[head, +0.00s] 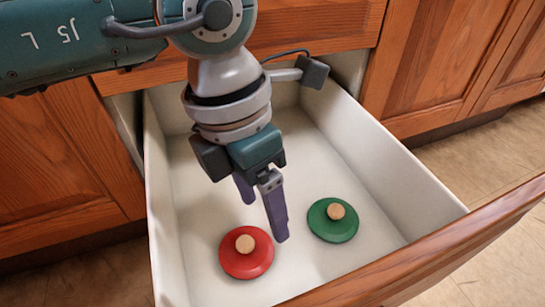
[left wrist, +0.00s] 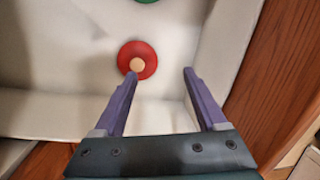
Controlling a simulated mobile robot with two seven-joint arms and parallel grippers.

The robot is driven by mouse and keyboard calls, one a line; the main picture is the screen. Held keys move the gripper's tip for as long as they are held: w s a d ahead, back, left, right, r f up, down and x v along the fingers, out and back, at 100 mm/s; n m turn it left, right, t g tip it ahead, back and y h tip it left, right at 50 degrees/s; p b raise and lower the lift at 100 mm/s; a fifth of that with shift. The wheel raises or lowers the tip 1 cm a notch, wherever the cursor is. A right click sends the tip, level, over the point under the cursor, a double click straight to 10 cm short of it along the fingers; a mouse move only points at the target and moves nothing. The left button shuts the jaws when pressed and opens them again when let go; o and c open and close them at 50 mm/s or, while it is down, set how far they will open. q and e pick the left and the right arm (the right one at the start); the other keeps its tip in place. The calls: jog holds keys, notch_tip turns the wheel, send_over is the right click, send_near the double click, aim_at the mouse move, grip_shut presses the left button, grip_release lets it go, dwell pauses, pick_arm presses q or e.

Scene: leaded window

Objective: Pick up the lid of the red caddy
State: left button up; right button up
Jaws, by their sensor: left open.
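The red lid (head: 246,253), a round disc with a pale wooden knob, lies on the bottom of an open white drawer, near its front. It also shows in the left wrist view (left wrist: 137,59), beyond the fingertips and closer to the finger on the left. My left gripper (head: 262,218) is open and empty, with purple fingers pointing down into the drawer above the lid. In the left wrist view the two fingers (left wrist: 160,78) stand well apart, and nothing is between them. No red caddy is in view, only the lid. My right gripper is not in view.
A green lid (head: 333,220) with a wooden knob lies to the right of the red one; its edge shows in the left wrist view (left wrist: 146,1). The drawer's white walls (head: 395,165) and wooden front (head: 430,250) surround both lids. The drawer bottom between them is bare.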

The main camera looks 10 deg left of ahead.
pick_arm(q)
jog(key=w+a+f+y+b, duration=0.1)
jog(key=a+f+y, duration=0.1)
jog(key=a+f, duration=0.1)
jog(key=b, duration=0.4)
send_over(245, 242)
notch_tip(245, 242, down, 5)
jog(key=shift+s+a, duration=0.1)
jog(key=shift+s, duration=0.05)
notch_tip(245, 242, down, 5)
jog(key=b, duration=0.5)
jog(key=shift+b, duration=0.4)
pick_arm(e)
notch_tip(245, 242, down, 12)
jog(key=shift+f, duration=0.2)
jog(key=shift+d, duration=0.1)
pick_arm(q)
grip_shut()
